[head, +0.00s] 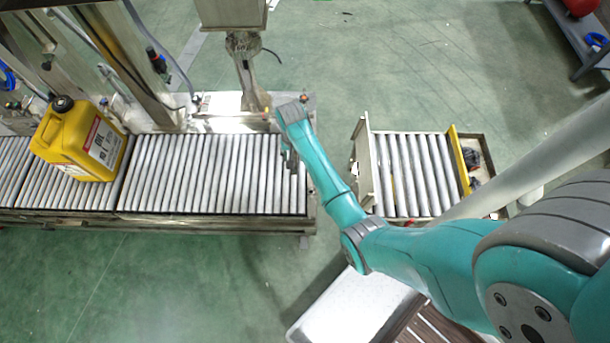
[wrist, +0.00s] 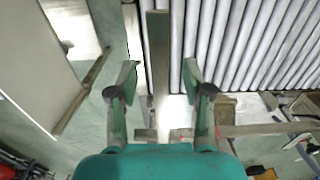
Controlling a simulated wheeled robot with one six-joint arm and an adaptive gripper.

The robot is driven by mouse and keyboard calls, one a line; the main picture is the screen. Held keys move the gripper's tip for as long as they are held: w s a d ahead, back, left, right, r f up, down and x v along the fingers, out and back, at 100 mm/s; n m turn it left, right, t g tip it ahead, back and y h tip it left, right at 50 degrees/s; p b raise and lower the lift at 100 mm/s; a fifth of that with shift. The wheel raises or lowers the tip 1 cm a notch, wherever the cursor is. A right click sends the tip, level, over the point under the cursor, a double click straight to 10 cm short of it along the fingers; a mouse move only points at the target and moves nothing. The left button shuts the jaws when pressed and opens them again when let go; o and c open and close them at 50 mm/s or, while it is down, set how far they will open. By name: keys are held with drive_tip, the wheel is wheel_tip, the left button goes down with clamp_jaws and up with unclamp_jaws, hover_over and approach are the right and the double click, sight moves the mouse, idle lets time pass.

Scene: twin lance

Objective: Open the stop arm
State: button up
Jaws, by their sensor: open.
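In the wrist view my gripper (wrist: 161,72) is open, its two fingers spread and nothing held. A flat grey metal bar, which looks like the stop arm (wrist: 158,45), runs along the end of the rollers and shows between the fingertips. I cannot tell how far below the fingers it lies. In the head view my gripper (head: 291,160) is over the right end of the long roller conveyor (head: 210,172). My arm hides much of that end, so the bar is not clear there.
A yellow jerrycan (head: 80,140) stands upright on the conveyor's left part. A short roller section (head: 410,170) with a yellow bar (head: 458,160) stands to the right, across a gap of green floor. A metal post (head: 245,70) rises behind the conveyor's right end.

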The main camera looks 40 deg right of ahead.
wheel_tip(320, 180, up, 8)
drive_tip(key=s+a+f+n+t, duration=0.1)
drive_tip(key=s+a+f+t, duration=0.2)
drive_tip(key=s, duration=0.5)
drive_tip(key=s+a+f+n+t+h, duration=0.1)
drive_tip(key=s+a+f+n+t, duration=0.1)
drive_tip(key=s+a, duration=0.4)
drive_tip(key=shift+s+f+n+t, duration=0.3)
drive_tip(key=shift+s+f+t, duration=0.2)
drive_tip(key=shift+s+f, duration=0.35)
drive_tip(key=shift+a, duration=0.1)
